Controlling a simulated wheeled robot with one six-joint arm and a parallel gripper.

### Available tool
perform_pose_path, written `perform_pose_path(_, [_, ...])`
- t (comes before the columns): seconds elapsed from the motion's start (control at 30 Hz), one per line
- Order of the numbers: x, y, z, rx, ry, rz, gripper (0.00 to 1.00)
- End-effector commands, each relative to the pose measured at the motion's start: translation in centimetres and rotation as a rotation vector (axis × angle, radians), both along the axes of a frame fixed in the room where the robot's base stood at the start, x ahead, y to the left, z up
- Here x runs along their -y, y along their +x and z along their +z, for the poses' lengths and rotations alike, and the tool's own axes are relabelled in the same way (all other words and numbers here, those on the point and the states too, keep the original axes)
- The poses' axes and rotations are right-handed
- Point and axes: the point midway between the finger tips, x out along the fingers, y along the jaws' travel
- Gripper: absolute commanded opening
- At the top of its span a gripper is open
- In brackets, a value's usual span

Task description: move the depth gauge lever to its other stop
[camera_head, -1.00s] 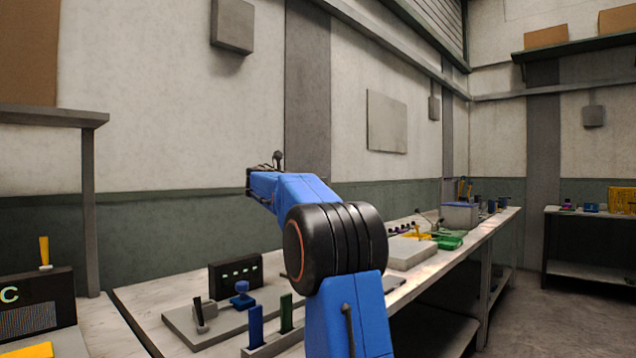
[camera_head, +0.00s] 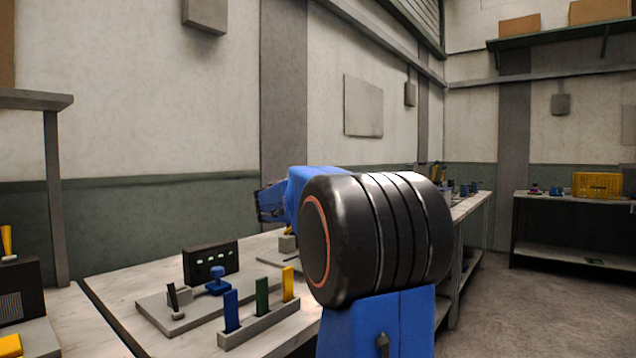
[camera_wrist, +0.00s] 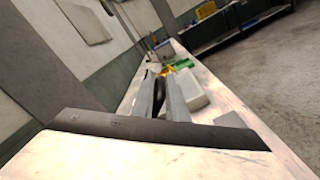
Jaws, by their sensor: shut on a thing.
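In the wrist view my gripper (camera_wrist: 160,97) has its two grey fingers close together on a dark, rounded thing (camera_wrist: 152,85). Most of that thing is hidden, and I cannot tell whether it is the depth gauge lever. In the head view my gripper (camera_head: 270,202) is above the bench, partly behind my own blue and black arm, and its fingertips are not clear. A small black lever (camera_head: 172,296) stands tilted on a grey plate (camera_head: 150,310) at the lower left, apart from my gripper. I cannot tell whether this is the depth gauge lever.
On that plate are a blue knob (camera_head: 217,282) and a black panel (camera_head: 210,261) with green marks. Blue, green and yellow upright tabs stand in a grey holder (camera_head: 262,325). The bench runs away to the right; another bench with a yellow crate (camera_head: 597,185) stands beyond open floor.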

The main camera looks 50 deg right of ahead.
Motion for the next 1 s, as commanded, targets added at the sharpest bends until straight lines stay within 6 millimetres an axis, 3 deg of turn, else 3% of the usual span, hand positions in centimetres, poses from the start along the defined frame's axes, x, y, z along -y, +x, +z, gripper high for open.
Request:
perform_pose_path(0.27, [0.2, -2.6, -3.9, 0.175, 0.014, 0.000, 0.00])
perform_pose_path(0.43, [0.2, -3.3, -5.5, 0.175, 0.014, 0.000, 0.00])
perform_pose_path(1.0, [0.3, -3.7, -6.8, 0.173, 0.014, 0.003, 0.00])
